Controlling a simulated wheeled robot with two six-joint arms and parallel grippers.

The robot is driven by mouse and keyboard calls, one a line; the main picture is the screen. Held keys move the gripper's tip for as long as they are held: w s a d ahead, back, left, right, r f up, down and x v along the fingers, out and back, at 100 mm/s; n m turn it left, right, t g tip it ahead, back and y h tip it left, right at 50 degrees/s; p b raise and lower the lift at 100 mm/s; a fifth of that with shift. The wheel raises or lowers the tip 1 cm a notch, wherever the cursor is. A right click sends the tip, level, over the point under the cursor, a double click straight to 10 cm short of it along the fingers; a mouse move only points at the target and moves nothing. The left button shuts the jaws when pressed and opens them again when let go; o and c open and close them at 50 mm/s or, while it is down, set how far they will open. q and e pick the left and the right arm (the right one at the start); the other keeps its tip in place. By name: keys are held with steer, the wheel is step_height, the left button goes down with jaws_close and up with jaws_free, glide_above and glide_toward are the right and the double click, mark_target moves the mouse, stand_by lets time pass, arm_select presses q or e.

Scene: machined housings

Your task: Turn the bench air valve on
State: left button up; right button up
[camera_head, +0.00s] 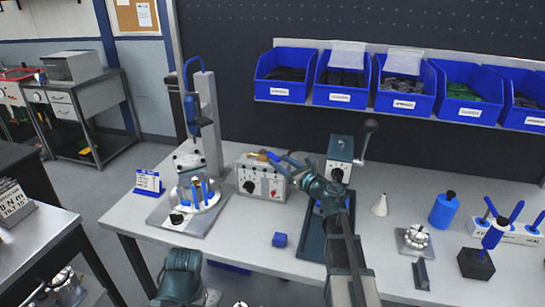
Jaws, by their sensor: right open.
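A grey control box (262,182) stands at the back of the bench, with a black knob and a red knob on its front. A small yellow-brown part (263,155) shows at its top edge; I cannot tell for sure whether this is the air valve's handle. My right gripper (282,159) is open and reaches left over the top right of the box, its fingers close to the yellow-brown part. I cannot tell whether they touch. My left arm shows at the bottom left; its gripper is not in view.
A press stand (211,125) with a fixture at its base is left of the box. A lever device (340,150) stands to the right behind my right arm. Blue bins (343,97) hang above. The bench's front left is clear.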

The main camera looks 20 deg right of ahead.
steer(key=v, duration=0.6)
steer(key=shift+s, duration=0.2)
